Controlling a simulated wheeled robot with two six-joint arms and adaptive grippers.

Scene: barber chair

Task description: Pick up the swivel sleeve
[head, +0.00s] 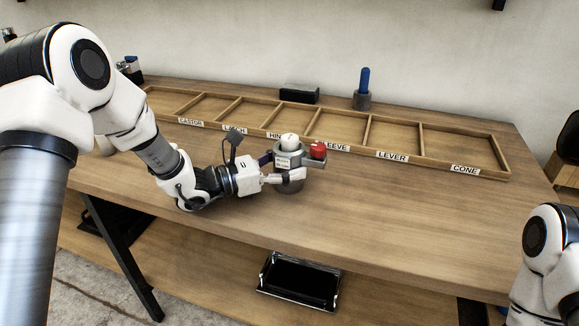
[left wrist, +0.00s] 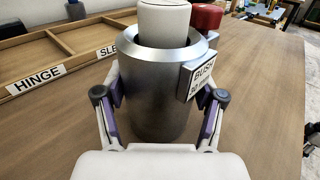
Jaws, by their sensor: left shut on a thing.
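The swivel sleeve appears to be the grey metal cylinder (head: 290,186) at the middle of the workbench. It also shows upright in the left wrist view (left wrist: 150,95). A white round-topped plug (head: 289,141) stands in its top, and a red cap (head: 318,150) sits on a grey arm at its right side. A small white label, seemingly reading "BUSH", is on its side. My left gripper (head: 287,177) is shut on the cylinder, with one finger on each side. I cannot tell whether its base touches the bench. My right gripper is out of view.
A wooden tray (head: 453,170) with labelled compartments, including SLEEVE, LEVER and CONE, lies behind the cylinder; its compartments look empty. A blue-handled tool in a grey holder (head: 362,100) and a black block (head: 299,95) stand behind it. The bench front right is clear.

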